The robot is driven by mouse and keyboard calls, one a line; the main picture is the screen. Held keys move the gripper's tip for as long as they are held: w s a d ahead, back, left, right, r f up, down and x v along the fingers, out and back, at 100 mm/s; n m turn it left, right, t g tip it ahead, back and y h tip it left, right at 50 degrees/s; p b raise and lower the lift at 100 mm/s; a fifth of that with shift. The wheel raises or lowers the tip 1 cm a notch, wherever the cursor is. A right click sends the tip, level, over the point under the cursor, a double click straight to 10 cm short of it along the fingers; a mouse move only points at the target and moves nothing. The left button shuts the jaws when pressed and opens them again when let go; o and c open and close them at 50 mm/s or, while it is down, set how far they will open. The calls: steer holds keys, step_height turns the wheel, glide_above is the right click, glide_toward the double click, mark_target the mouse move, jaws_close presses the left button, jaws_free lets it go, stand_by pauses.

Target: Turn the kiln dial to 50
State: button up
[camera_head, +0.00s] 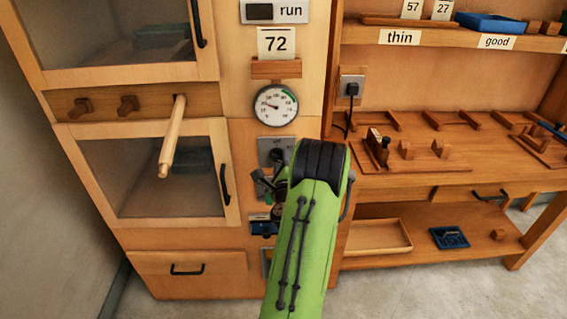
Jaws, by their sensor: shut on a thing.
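The kiln dial (279,214) seems to be the dark round part low on the wooden panel between the cabinet and the bench; my arm hides most of it. My gripper (267,187) is at this part and shut on it, though the fingertips are small and partly covered, and the dial's setting cannot be read. Above is a round white gauge (275,105) with a green band at its upper right and a thin dark needle pointing left.
A grey plate with a black fitting (277,152) is just above my gripper. A wooden rod (172,137) juts from the cabinet at left. The workbench (425,184) at right holds wooden blocks. Bare floor shows at lower right.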

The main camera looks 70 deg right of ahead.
steer(key=shift+f, duration=0.15)
stand_by(0.4)
steer(key=o, duration=1)
